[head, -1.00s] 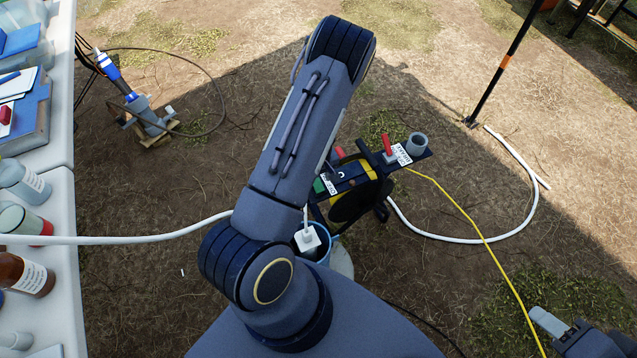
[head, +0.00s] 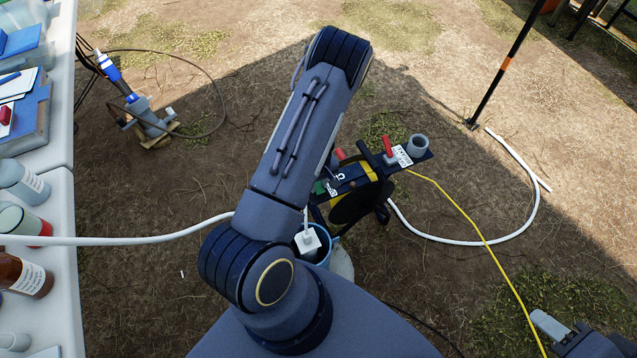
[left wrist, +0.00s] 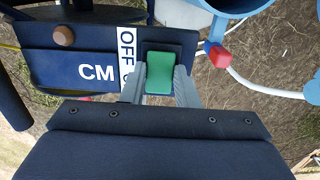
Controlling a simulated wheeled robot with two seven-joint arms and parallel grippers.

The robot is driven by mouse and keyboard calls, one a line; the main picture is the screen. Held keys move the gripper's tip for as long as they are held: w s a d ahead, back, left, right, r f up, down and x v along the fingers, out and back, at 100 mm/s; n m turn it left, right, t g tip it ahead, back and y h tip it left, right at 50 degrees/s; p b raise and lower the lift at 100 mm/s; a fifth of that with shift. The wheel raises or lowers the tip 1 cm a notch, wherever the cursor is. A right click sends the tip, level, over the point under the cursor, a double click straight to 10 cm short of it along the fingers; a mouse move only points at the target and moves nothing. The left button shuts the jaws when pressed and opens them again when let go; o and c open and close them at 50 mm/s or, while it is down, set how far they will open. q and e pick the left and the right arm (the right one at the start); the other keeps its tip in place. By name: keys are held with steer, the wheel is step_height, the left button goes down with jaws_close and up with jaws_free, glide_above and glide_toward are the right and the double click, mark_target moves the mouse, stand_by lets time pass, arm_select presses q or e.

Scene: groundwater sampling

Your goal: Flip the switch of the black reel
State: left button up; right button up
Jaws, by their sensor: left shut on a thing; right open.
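The black reel (head: 352,206) stands on the ground at the middle of the head view, partly behind my left arm. Its dark blue panel shows in the left wrist view (left wrist: 60,48), with a white "OFF" label (left wrist: 127,50) and large "CM" letters. The green switch (left wrist: 160,72) sits right of that label. My left gripper (left wrist: 161,85) has one finger on each side of the green switch and is shut on it. In the head view this gripper is hidden behind my arm. My right gripper (head: 552,328) is open at the lower right, partly cut off and away from the reel.
A blue bucket (head: 324,246) with a white bottle (head: 307,242) stands close beside the reel. A white hose (head: 120,239) crosses from the left table (head: 62,120). A yellow cable (head: 462,210) runs right of the reel. Open ground lies beyond, near a black pole (head: 497,75).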

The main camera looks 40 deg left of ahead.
arm_select(q)
steer(key=shift+w+a+g+h, duration=0.2)
steer(key=shift+g+h, duration=0.1)
steer(key=shift+h, duration=0.3)
steer(key=shift+a+f+g+h+b, duration=0.2)
steer(key=shift+g+h+b, duration=0.1)
steer(key=shift+h+b, duration=0.2)
steer(key=shift+w+g+h+b, duration=0.1)
steer(key=shift+g+h+b, duration=0.2)
steer(key=shift+h+b, duration=0.3)
steer(key=shift+r, duration=0.15)
steer(key=shift+o, duration=0.2)
steer(key=shift+c, duration=0.2)
steer(key=o, duration=1)
steer(key=shift+a+r, duration=0.1)
